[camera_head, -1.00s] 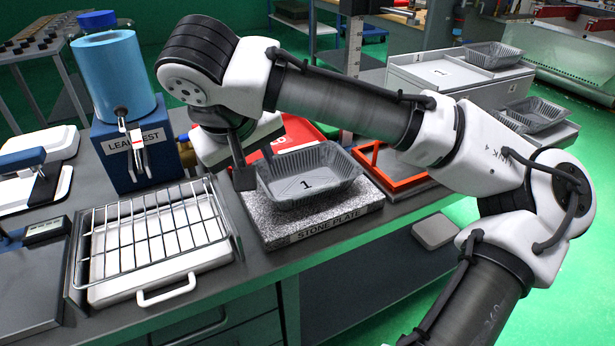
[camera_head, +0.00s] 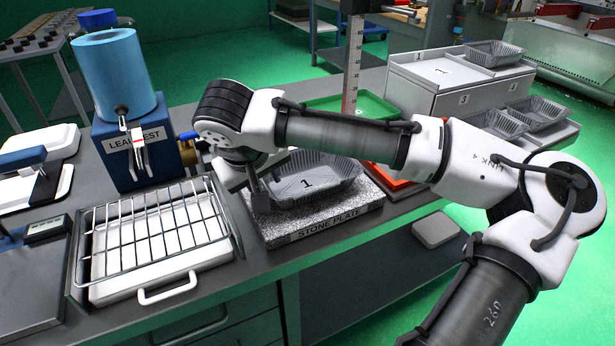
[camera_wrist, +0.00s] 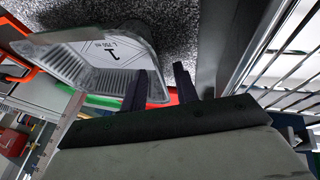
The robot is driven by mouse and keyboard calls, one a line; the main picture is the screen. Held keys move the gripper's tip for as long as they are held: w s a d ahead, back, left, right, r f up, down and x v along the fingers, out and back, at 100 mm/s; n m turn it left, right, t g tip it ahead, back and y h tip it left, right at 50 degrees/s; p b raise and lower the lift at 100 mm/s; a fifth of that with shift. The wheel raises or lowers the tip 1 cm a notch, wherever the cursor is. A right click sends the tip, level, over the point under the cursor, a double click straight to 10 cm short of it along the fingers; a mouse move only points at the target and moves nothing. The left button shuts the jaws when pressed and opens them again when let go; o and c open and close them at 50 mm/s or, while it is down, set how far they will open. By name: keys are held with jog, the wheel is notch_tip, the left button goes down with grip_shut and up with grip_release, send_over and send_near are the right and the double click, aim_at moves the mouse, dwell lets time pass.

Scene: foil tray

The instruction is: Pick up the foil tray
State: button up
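The foil tray (camera_head: 318,183), grey with fluted walls and a "1" on its floor, sits upright on the stone plate (camera_head: 335,223). In the wrist view the tray (camera_wrist: 85,62) is at the upper left. My gripper (camera_head: 264,195) is low at the tray's left end, with one dark finger showing just outside that wall. In the wrist view my gripper's two fingers (camera_wrist: 166,80) are apart; the near finger overlaps the tray, and part of the tray's edge shows between them. I cannot tell whether either finger touches it. My arm hides part of the tray's far side.
A wire rack over a white tray (camera_head: 165,285) lies to the left. The blue leak test stand (camera_head: 143,160) is behind it. An orange frame (camera_head: 395,178) and a green tray (camera_head: 370,104) lie beyond the plate. More foil trays (camera_head: 495,54) are at the right.

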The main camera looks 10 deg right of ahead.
grip_shut()
jog(key=shift+r, duration=0.15)
notch_tip(320, 180, up, 20)
jog(key=shift+p, duration=0.3)
